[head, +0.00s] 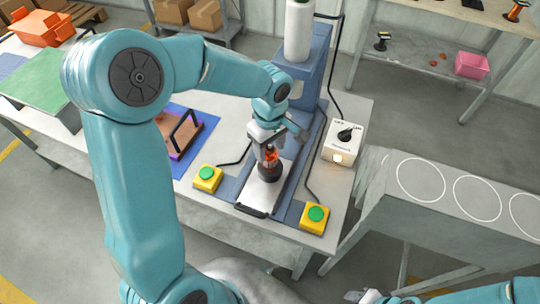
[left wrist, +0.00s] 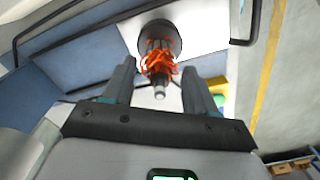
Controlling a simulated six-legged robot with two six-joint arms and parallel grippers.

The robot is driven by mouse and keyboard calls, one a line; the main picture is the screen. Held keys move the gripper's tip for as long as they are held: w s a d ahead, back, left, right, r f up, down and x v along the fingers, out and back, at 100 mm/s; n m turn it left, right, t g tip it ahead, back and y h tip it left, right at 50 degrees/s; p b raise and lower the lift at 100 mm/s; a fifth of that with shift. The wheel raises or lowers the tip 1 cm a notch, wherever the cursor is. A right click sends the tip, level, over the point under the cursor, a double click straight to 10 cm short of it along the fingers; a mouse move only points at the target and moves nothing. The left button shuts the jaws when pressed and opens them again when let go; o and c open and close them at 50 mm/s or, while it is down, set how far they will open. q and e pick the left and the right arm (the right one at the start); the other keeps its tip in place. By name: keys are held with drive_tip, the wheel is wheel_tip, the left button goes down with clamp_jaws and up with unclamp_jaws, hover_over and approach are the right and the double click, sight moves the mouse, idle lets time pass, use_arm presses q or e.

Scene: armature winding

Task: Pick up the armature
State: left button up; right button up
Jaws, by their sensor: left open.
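The armature (head: 270,157), with orange windings and a dark round base, stands upright on the light plate of the press. My left gripper (head: 272,142) is above it with its jaws pointing down, open. In the left wrist view the armature (left wrist: 160,62) shows its pale shaft end and orange windings between the two open fingers (left wrist: 158,72), with gaps at both sides. The gripper partly hides the armature's top in the head view. My right gripper (head: 372,297) is only partly in view at the bottom edge, and its jaws cannot be made out.
Yellow boxes with green buttons stand left (head: 207,178) and right (head: 315,217) of the plate. The blue press column (head: 308,75) rises behind. A white switch box (head: 343,145) is to the right. A grey stand with white circles (head: 450,205) is further right.

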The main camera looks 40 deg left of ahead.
use_arm(q)
drive_tip(key=shift+c, duration=0.3)
clamp_jaws()
drive_tip(key=shift+r, duration=0.1)
